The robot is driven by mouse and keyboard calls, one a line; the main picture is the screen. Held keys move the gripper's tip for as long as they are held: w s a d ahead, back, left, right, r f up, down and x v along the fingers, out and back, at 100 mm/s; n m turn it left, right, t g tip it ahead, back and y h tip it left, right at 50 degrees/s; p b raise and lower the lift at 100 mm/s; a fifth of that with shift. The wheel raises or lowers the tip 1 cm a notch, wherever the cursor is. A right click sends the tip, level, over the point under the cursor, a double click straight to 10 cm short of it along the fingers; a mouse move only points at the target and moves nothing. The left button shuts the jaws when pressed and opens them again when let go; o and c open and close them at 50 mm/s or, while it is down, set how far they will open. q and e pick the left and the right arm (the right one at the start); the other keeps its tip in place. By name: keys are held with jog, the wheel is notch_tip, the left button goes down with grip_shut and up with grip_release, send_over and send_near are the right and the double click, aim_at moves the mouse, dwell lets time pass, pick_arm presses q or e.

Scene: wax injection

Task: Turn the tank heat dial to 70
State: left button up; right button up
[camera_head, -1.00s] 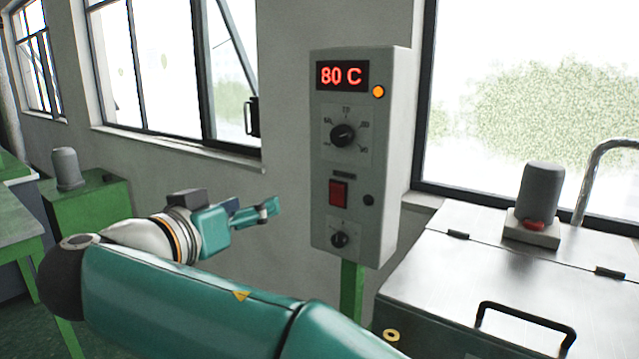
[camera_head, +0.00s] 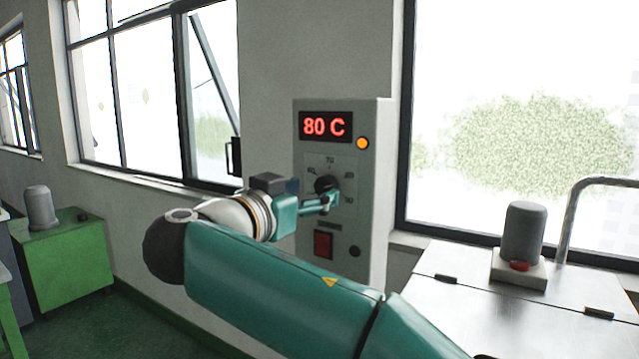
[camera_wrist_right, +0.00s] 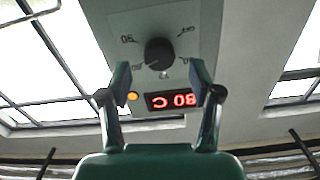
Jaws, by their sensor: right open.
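The heat dial (camera_head: 326,184) is a black round knob on a grey control box (camera_head: 371,215), under a red display (camera_head: 326,125) that reads 80 C. My right gripper (camera_head: 327,203) is at the front of the box, its fingers overlapping the lower part of the dial in the head view. In the right wrist view the picture is upside down; the dial (camera_wrist_right: 158,54) lies beyond and between the two open fingers (camera_wrist_right: 160,80), apart from both of them. The gripper holds nothing. The left gripper is not in view.
A red switch (camera_head: 323,245) and a small black button (camera_head: 355,251) are below the dial. An orange lamp (camera_head: 362,143) is beside the display. A metal tank (camera_head: 450,290) with a grey motor (camera_head: 523,232) stands at right. A green cabinet (camera_head: 65,270) stands at left.

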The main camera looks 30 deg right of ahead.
aim_at(322, 188)
jog(key=shift+p+x, duration=0.3)
jog(key=shift+x, duration=1.5)
jog(key=c, duration=1.2)
jog(key=shift+o, duration=0.3)
